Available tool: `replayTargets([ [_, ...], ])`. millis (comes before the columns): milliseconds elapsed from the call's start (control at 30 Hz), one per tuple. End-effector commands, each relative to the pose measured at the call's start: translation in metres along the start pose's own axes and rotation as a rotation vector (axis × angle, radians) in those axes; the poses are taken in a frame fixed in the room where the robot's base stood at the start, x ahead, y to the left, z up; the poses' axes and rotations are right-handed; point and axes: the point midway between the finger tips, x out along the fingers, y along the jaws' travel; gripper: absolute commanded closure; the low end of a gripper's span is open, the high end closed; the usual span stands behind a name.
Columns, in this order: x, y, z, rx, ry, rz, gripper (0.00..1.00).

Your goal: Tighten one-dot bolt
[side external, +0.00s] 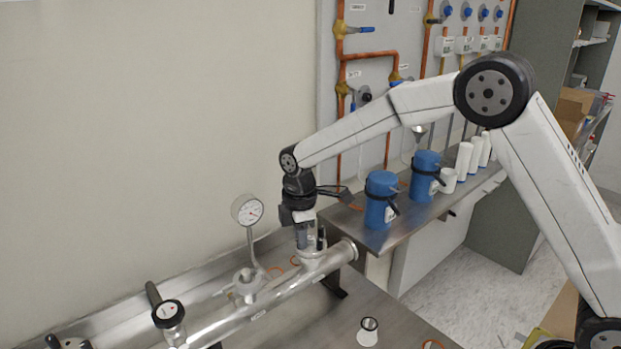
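My gripper (309,238) points down at the upright port (313,254) near the right end of the metal vacuum pipe (285,285). Its fingers are at or just above the port's clamp; I cannot tell whether they touch it. The small metal part beside the fingers may belong to the clamp and its bolt. The one-dot bolt and its dot marking cannot be made out at this size. Whether the fingers are open or shut on something is also unclear.
A pressure gauge (247,210) stands left of my gripper. A black-handled valve (168,313) is at the lower left. Blue containers (380,200) stand on a metal shelf (408,237) to the right. A small metal-topped white fitting (368,332) stands on the front table.

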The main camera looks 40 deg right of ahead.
Motion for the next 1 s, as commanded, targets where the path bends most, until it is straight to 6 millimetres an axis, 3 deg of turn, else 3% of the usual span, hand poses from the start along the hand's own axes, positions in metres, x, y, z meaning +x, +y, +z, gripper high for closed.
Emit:
replayTargets([
  [267, -0.0002, 0.0001, 0.0, 0.037, 0.0, 0.0, 1.0],
  [800, 0.0001, -0.0006, 0.0004, 0.369, -0.003, -0.001, 1.0],
  [1000, 0.0002, -0.0007, 0.0005, 0.409, -0.003, -0.002, 1.0],
])
